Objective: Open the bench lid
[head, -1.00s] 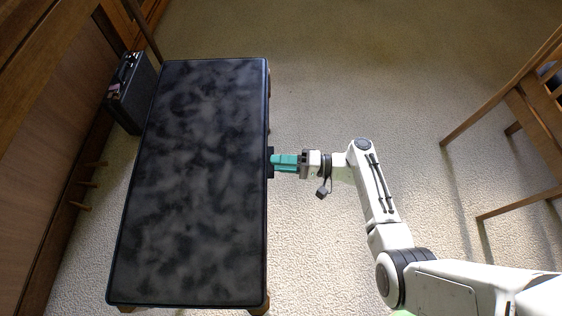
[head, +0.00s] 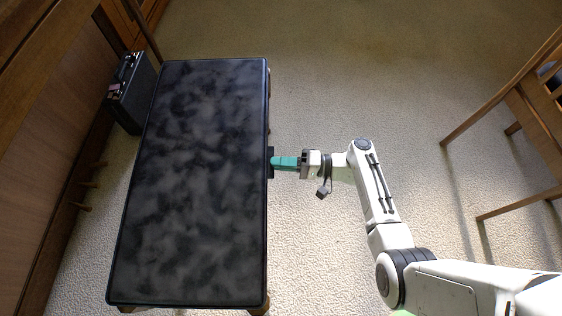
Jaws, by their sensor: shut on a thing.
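The piano bench has a dark, mottled black lid (head: 195,180) seen from above. The lid lies flat over the bench, and only short wooden legs (head: 262,304) show below its near corner. A small dark tab (head: 270,161) sticks out at the middle of the lid's right edge. My gripper (head: 277,162), with green fingers, comes from the right and is shut on this tab. The fingertips touch it, and their exact hold is partly hidden.
The wooden piano (head: 60,150) stands close on the left, with pedals (head: 85,184) low on its front. A black case (head: 131,95) stands between piano and bench. A wooden chair (head: 525,110) is at the right. Carpet (head: 370,70) is clear behind my arm.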

